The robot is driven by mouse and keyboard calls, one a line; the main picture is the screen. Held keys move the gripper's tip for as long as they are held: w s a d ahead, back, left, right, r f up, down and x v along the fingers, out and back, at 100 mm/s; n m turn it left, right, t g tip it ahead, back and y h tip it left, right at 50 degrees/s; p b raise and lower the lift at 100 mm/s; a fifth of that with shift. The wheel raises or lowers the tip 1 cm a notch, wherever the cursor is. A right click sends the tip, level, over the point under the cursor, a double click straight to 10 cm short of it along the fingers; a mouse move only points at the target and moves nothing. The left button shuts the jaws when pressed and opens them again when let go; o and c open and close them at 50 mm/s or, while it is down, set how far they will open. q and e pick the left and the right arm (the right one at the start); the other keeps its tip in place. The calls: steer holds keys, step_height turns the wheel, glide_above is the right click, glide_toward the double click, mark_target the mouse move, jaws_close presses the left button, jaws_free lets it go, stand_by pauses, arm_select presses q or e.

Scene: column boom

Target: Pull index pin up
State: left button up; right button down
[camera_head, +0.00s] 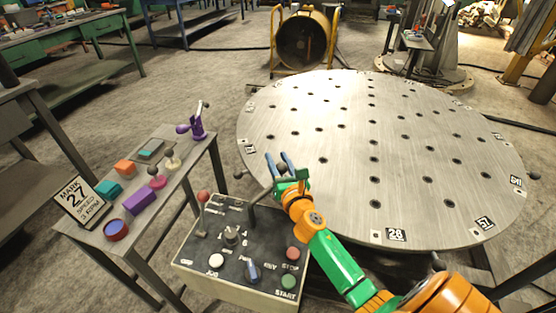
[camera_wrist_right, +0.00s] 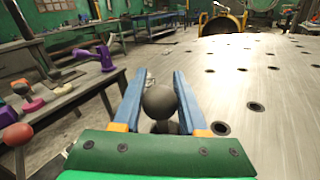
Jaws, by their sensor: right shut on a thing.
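My right gripper (camera_head: 279,165) reaches in over the near left edge of the round steel table (camera_head: 330,135). In the right wrist view its two blue fingers (camera_wrist_right: 160,95) stand on either side of a dark round knob (camera_wrist_right: 159,101), and the gripper is shut on it. I take this knob to be the top of the index pin; the rest of the pin is mostly hidden by the gripper. In the head view the knob (camera_head: 282,168) shows small between the fingers. My left gripper is not in view.
A control box (camera_head: 235,255) with a red-knobbed lever (camera_head: 204,197) and buttons stands close below the gripper. A side table (camera_head: 140,230) holds several coloured parts, with a placard reading 27 (camera_head: 79,202) at its left. The round table's top is bare.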

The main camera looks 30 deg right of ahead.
step_height(320, 180, up, 3)
steer(key=shift+w+r+p, duration=0.1)
steer(key=shift+p, duration=1.1)
steer(key=shift+c, duration=2.3)
jaws_free()
steer(key=v, duration=0.7)
